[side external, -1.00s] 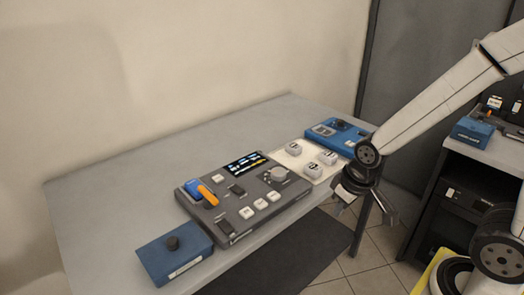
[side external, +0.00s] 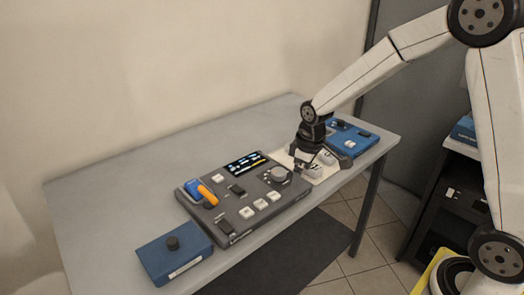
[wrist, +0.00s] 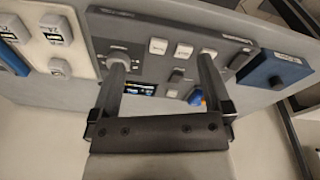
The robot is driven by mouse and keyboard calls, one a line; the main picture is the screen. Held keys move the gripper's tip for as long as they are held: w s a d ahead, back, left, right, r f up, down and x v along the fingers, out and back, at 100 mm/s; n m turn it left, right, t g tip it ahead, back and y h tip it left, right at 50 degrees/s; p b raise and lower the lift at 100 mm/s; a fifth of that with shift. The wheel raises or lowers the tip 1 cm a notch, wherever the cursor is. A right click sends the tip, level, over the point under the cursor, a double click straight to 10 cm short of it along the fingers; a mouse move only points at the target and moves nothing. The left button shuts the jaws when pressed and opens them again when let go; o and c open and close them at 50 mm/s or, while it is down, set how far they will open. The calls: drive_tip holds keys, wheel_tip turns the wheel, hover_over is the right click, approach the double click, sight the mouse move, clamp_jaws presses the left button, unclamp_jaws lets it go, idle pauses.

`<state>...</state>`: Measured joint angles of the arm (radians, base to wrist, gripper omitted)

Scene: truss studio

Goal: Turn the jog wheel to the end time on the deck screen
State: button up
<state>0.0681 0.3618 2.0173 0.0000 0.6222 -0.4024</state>
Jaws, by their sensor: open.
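The dark grey deck (side external: 237,215) lies on the table, with a small lit screen (side external: 246,163) at its back edge. The screen's text is too small to read. The round grey jog wheel (side external: 279,174) sits at the deck's right end. In the wrist view, the jog wheel (wrist: 122,56) is partly hidden by my left-hand finger, and the screen (wrist: 140,89) shows partly between the fingers. My gripper (side external: 322,164) is open and empty, above the white pad just right of the jog wheel. Its two fingers (wrist: 161,64) are wide apart in the wrist view.
A white pad (side external: 322,178) with grey blocks lies right of the deck, and a blue device (side external: 358,136) is beyond it. A blue box (side external: 172,256) with a black knob is at the left. The deck carries an orange-handled lever (side external: 207,194) and white buttons. The table's back is clear.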

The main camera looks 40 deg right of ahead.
sight(279, 171)
drive_tip(key=w+d+f+n, duration=0.1)
drive_tip(key=w+d, duration=0.1)
drive_tip(key=w, duration=0.2)
drive_tip(key=w+d+f+n+g, duration=0.1)
drive_tip(key=w+d+n, duration=0.1)
drive_tip(key=w, duration=0.3)
drive_tip(key=w+d+f+n, duration=0.1)
drive_tip(key=w+d+n, duration=0.1)
drive_tip(key=w, duration=0.2)
drive_tip(key=shift+w+d+f, duration=0.1)
drive_tip(key=shift+w+f, duration=0.1)
drive_tip(key=shift+w, duration=0.2)
drive_tip(key=shift+w+d+f+n+g, duration=0.3)
drive_tip(key=shift+w+d+n, duration=0.2)
drive_tip(key=shift+w, duration=0.1)
drive_tip(key=shift+a, duration=0.1)
drive_tip(key=shift+f, duration=3.85)
drive_tip(key=shift+c, duration=0.2)
drive_tip(key=c, duration=1.1)
